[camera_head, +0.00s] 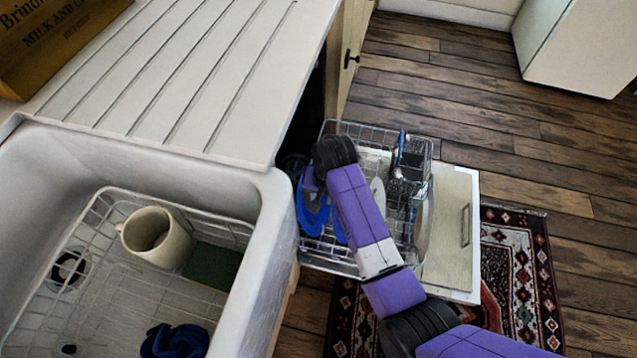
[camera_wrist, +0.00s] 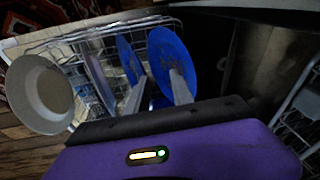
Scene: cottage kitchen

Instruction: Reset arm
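My arm reaches over the pulled-out dishwasher rack (camera_head: 340,262) in the head view, its wrist bent down at the rack's left side. My gripper (camera_wrist: 158,92) shows two grey fingers, spread apart, in the wrist view. Two blue plates (camera_wrist: 172,62) (camera_wrist: 130,58) stand on edge in the rack, just beyond the fingers. No object is clearly held between them. In the head view the gripper's tips are hidden, and blue plates (camera_head: 312,212) show beside and below the wrist.
A pale plate (camera_head: 424,222) stands at the rack's right, near the open dishwasher door (camera_head: 455,235). A sink (camera_head: 235,175) at left holds a cream mug (camera_head: 172,245), a green sponge (camera_head: 212,266) and a blue cloth-like item (camera_head: 175,341). A rug (camera_head: 520,270) lies on the floor.

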